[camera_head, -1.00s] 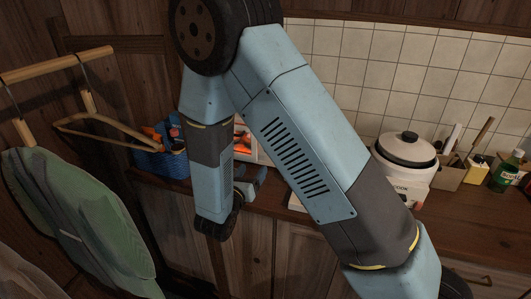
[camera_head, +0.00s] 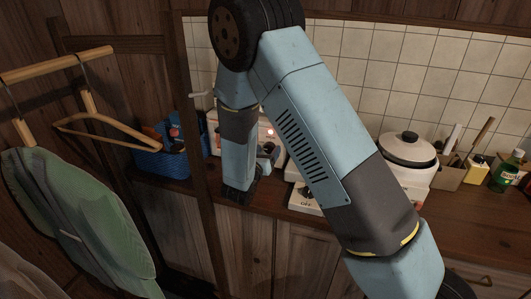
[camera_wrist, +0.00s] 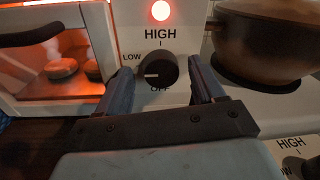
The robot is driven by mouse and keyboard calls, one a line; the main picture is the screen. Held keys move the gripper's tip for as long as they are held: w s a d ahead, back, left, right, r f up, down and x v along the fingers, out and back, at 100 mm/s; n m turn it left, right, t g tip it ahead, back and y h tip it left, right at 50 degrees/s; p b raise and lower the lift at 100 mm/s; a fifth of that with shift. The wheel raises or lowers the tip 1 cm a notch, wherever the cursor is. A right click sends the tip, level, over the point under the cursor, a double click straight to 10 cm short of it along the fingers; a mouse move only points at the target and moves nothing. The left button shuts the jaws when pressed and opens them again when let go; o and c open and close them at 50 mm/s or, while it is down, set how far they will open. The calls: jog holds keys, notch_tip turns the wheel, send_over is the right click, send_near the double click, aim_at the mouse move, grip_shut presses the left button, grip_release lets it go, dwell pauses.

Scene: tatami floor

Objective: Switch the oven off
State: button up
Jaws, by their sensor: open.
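The white oven (camera_wrist: 125,30) fills much of the wrist view, its window glowing orange with round items inside. Its black knob (camera_wrist: 160,68) stands between the labels HIGH above, LOW at upper left and OFF below. The knob's white mark points left, near LOW and not at OFF. A red lamp (camera_wrist: 159,11) above it is lit. My gripper (camera_wrist: 161,76) is open, one finger on each side of the knob; contact cannot be told. In the head view the oven (camera_head: 268,143) is partly hidden behind my arm, and its red lamp shows.
A brown pot (camera_wrist: 268,40) stands on a burner right of the knob. A second knob (camera_wrist: 300,166) marked HIGH is at lower right. A blue basket (camera_head: 160,163) is left of the oven; a rice cooker (camera_head: 407,160) is to the right. A wooden post (camera_head: 192,130) stands close to my arm.

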jog(key=c, duration=1.1)
jog(key=shift+o, duration=0.2)
jog(key=shift+a+n, duration=0.1)
jog(key=shift+n, duration=0.2)
jog(key=n, duration=0.9)
jog(key=shift+a+f+t, duration=0.1)
jog(key=shift+t, duration=0.3)
jog(key=n, duration=0.5)
jog(key=shift+f+n+y, duration=0.1)
jog(key=shift+n+y, duration=0.2)
jog(key=shift+n, duration=0.1)
jog(key=shift+n+t+y, duration=0.3)
jog(key=shift+n, duration=1.4)
jog(key=shift+s+f, duration=0.1)
